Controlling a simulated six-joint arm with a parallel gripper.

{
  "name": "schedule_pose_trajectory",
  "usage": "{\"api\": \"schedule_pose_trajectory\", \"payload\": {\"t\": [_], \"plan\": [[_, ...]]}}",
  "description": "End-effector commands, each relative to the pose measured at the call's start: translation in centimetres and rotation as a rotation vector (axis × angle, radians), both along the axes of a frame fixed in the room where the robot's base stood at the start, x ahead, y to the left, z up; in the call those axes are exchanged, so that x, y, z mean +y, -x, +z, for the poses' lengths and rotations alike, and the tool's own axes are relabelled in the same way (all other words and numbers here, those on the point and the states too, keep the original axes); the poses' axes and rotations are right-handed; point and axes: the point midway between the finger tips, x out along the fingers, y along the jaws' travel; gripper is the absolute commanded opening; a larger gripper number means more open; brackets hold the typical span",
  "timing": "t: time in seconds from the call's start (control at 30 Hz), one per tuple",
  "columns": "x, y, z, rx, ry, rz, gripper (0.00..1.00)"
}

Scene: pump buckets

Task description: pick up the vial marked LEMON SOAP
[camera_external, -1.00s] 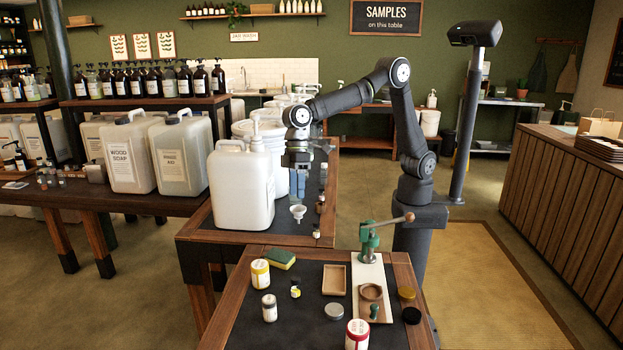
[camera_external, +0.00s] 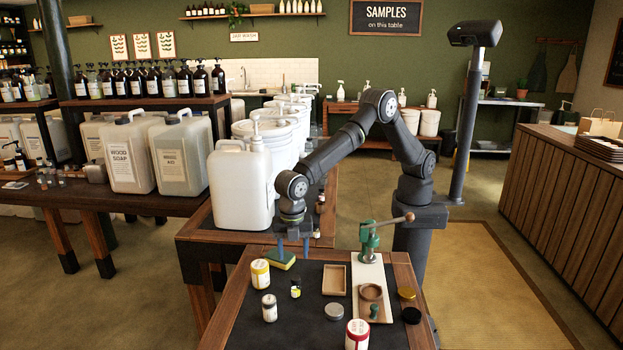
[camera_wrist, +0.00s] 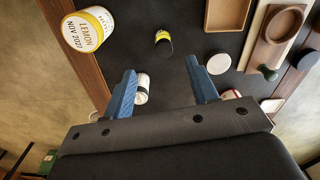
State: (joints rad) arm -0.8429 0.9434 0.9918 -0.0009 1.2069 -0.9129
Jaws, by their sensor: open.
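A small vial (camera_external: 295,288) with a dark cap and a yellow label stands on the front table's dark mat. In the wrist view it (camera_wrist: 163,40) shows beyond the fingertips, about midway between them; its lettering is too small to read. A larger jar (camera_external: 260,272) with a yellow band is at its left; in the wrist view this jar (camera_wrist: 88,32) reads LEMON with a date. My gripper (camera_external: 294,258) is open and empty, above the back of the mat, fingers down. In the wrist view the two blue fingers (camera_wrist: 164,80) are well apart.
A white-labelled jar (camera_external: 270,307), a grey lid (camera_external: 334,311) and a red-banded jar (camera_external: 357,335) are nearer the front. A wooden tray (camera_external: 334,280) and a green press (camera_external: 369,243) stand to the right.

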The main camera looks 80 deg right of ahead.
Motion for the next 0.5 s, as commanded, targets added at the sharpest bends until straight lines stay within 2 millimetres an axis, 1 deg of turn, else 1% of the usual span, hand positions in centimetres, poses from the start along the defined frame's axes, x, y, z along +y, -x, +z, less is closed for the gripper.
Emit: {"api": "schedule_pose_trajectory", "payload": {"t": [0.03,0.1,0.23,0.33,0.5], "plan": [[0.0,0.1,-1.3,0.003,0.003,0.000,0.53],[0.0,0.1,-2.8,0.003,0.003,-0.001,0.53],[0.0,0.1,-5.1,0.002,0.001,-0.001,0.53],[0.0,0.1,-6.1,0.001,0.000,-0.002,0.53],[0.1,0.1,-6.9,0.000,-0.001,-0.002,0.53]]}}
